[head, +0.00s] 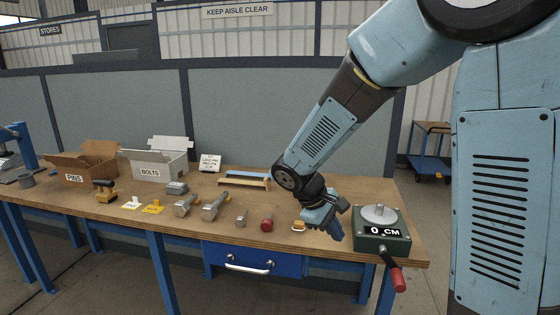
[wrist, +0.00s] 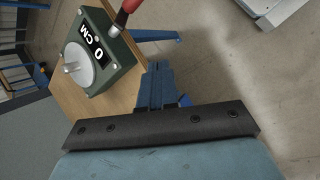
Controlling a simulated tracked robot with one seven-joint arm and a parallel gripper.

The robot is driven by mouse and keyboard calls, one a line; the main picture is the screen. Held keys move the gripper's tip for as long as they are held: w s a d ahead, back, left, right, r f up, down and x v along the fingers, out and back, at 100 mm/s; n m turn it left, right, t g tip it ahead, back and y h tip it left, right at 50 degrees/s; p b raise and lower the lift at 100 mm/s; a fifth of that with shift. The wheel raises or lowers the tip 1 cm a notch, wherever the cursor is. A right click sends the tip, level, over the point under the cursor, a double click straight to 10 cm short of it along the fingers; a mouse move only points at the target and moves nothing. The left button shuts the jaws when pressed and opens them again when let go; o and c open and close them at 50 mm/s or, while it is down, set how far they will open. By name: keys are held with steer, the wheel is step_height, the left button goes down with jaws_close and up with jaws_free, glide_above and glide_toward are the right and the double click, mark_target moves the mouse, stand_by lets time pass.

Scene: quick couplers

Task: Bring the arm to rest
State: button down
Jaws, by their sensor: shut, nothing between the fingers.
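My arm reaches down from the upper right in the head view. My gripper (head: 338,236) hangs at the front right edge of the workbench (head: 350,192), just left of the green box marked "0 CM" (head: 380,241), and looks apart from it. My gripper also shows in the wrist view (wrist: 158,68), shut and empty, with the bench corner and the floor beyond it. The green box (wrist: 102,55) is to its left there, with a round metal plate and a red-handled crank (wrist: 124,14).
Several metal couplers, a red-ended one (head: 266,224) among them, lie along the bench. A PINS carton (head: 75,178) and a white BOLTS box (head: 150,170) stand at the left. A blue drawer (head: 252,261) is below the bench top. A blue cart (head: 430,165) stands behind.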

steer(key=s+d+r+m+t+y, duration=0.2)
steer(key=s+d+r+m+y, duration=0.1)
steer(key=s+r, duration=0.4)
steer(key=s+d+r+m+t+y, duration=0.2)
steer(key=s+d+r+m+y, duration=0.1)
steer(key=s+d+r+m, duration=0.3)
steer(key=shift+s+d+r+t, duration=0.4)
steer(key=shift+s+r, duration=0.6)
steer(key=shift+s, duration=1.05)
